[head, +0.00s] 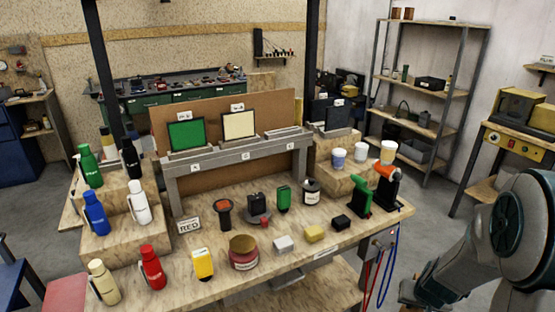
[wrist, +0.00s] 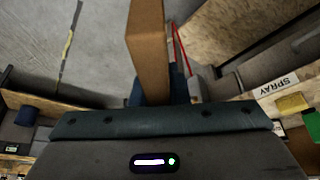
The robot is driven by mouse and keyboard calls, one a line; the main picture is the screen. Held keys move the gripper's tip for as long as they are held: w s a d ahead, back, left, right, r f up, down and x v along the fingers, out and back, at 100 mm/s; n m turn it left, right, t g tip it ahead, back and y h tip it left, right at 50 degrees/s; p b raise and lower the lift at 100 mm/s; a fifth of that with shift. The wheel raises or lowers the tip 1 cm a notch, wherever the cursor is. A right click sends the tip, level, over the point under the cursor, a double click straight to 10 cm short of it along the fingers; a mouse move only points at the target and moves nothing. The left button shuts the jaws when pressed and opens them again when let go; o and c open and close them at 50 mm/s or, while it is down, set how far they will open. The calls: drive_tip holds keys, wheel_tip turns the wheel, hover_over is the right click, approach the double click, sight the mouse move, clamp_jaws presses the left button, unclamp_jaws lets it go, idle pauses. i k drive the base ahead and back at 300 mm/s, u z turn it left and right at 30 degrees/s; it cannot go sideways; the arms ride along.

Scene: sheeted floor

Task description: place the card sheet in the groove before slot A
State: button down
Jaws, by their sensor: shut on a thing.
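A tan, card-like piece (wrist: 148,45), seen nearly edge-on, stands out from my gripper (wrist: 165,92) in the wrist view. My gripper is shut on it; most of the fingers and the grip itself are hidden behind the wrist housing. In the head view my arm is at the lower right, off the bench, and the held piece cannot be made out there. The grey rack (head: 235,161) on the bench carries labels, with A (head: 195,167) at the left. A green panel (head: 187,134) stands upright above A, and a cream panel (head: 239,125) above the middle label.
The bench (head: 215,285) holds several bottles at the left, tins, small boxes and tools in front, and cups (head: 339,156) on a right step. A brown board (head: 272,112) stands behind the rack. Red and blue hoses (head: 378,272) hang at the bench's right end.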

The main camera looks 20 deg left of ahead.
sight(192, 161)
drive_tip(key=u, duration=1.4)
